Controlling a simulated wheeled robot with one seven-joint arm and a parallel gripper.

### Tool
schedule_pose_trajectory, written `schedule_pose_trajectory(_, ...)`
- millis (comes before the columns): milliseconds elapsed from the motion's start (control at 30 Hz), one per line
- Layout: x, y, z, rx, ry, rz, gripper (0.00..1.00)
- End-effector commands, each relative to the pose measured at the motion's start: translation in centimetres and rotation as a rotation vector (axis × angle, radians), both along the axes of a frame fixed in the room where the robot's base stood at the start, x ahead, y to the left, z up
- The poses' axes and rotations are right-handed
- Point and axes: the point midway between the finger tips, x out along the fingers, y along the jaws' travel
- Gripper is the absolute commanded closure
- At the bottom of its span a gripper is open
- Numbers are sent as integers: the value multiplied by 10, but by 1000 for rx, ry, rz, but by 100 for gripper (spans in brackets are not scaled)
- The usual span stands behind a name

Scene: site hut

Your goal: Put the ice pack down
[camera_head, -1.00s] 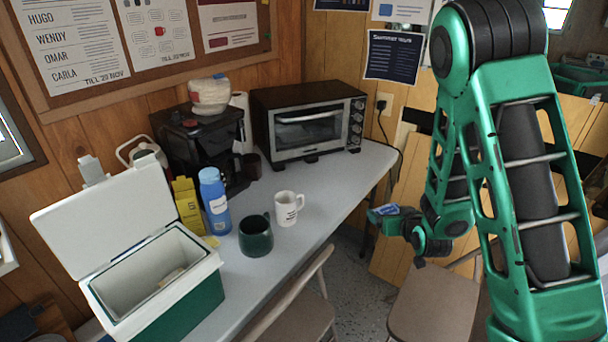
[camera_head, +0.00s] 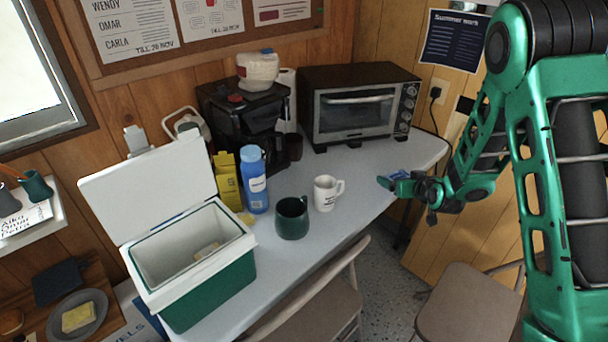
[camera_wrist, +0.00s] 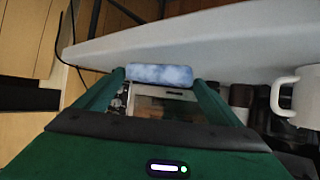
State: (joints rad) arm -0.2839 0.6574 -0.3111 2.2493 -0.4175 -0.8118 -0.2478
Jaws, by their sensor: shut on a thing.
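The ice pack (camera_head: 399,175) is a small blue slab held in my gripper (camera_head: 390,182), by the right front edge of the table. In the wrist view the ice pack (camera_wrist: 161,75) shows a mottled blue-white face between the two green fingers of my gripper (camera_wrist: 160,80), which is shut on it. The table (camera_head: 345,165) has a light grey top. In the head view the ice pack is to the right of the white mug and below the toaster oven; its exact height over the table edge is unclear.
An open green and white cooler (camera_head: 215,270) stands at the table's left end. A green mug (camera_head: 292,218), white mug (camera_head: 325,193), blue bottle (camera_head: 254,180) and yellow carton (camera_head: 227,183) stand nearby. A toaster oven (camera_head: 360,105) and coffee maker (camera_head: 245,125) are behind. Bare tabletop lies before the oven.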

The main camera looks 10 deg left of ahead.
Motion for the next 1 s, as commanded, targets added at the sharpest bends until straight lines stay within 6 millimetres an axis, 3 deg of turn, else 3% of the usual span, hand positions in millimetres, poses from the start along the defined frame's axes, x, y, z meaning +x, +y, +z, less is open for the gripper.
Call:
schedule_pose_trajectory(33, 18, 23, 4, 1, -6, 56, 37)
schedule_pose_trajectory(200, 61, 107, 21, 2, -7, 267, 37)
schedule_pose_trajectory(400, 87, 192, 49, 0, -7, 504, 37)
schedule_pose_trajectory(500, 91, 218, 60, -1, -4, 585, 37)
schedule_pose_trajectory(667, 92, 238, 67, 1, 0, 651, 37)
schedule_pose_trajectory(1000, 91, 241, 16, 1, 3, 661, 37)
